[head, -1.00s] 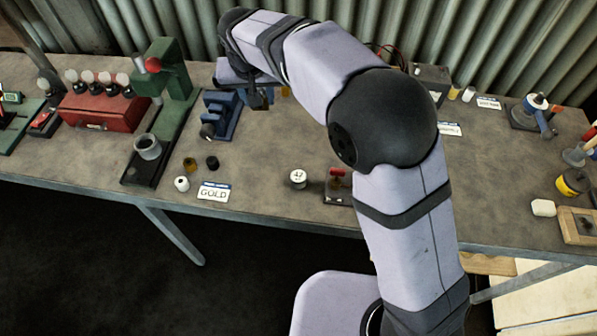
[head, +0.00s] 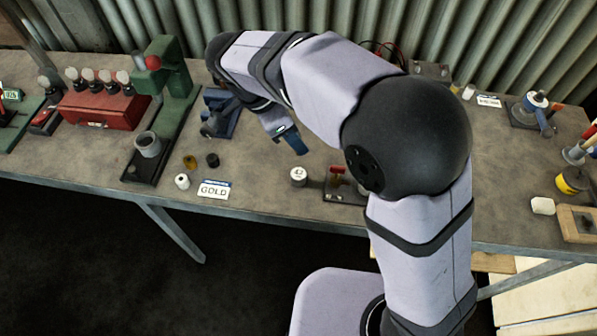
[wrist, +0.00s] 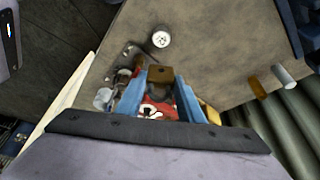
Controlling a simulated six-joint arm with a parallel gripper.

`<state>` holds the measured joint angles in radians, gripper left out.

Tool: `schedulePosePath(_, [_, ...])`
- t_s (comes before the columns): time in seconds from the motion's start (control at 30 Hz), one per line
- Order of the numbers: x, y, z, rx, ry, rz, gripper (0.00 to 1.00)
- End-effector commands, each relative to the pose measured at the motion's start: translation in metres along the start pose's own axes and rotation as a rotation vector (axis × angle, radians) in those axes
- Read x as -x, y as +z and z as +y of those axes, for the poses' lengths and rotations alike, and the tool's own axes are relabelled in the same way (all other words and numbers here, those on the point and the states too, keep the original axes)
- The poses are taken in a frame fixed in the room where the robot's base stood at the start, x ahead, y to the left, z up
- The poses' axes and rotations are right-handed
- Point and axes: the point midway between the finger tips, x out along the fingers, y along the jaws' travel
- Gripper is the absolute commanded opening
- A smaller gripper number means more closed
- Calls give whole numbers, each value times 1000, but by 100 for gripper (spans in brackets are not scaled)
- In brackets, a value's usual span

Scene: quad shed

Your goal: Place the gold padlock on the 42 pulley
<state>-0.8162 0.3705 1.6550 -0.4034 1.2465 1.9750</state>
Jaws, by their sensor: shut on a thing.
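My gripper (head: 290,140) hangs over the middle of the bench, just behind and above the white round 42 pulley (head: 299,176). In the wrist view, its blue fingers (wrist: 158,88) are shut on a small brown-gold block, which I take to be the gold padlock (wrist: 160,74). A red patch with white marks shows between the fingers behind the block; I cannot tell what it is. The 42 pulley also shows in the wrist view (wrist: 161,39), apart from the held block. In the head view the padlock is not clearly visible.
A black base with a red handle (head: 338,178) stands close to the right of the pulley. A GOLD card (head: 214,190) and small white, brown and black cylinders lie to the left. A blue vise (head: 220,112) and green press (head: 166,90) stand farther left.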

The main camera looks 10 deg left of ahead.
Motion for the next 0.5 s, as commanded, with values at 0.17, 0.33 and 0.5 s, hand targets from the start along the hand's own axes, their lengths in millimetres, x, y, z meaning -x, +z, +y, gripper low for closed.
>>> schedulePosePath(0.17, [0, -2, 4, -130, 53, 0, 9])
schedulePosePath(0.33, [0, -1, 4, -164, 68, -1, 9])
schedulePosePath(0.5, [-10, 3, 4, -161, 70, 0, 9])
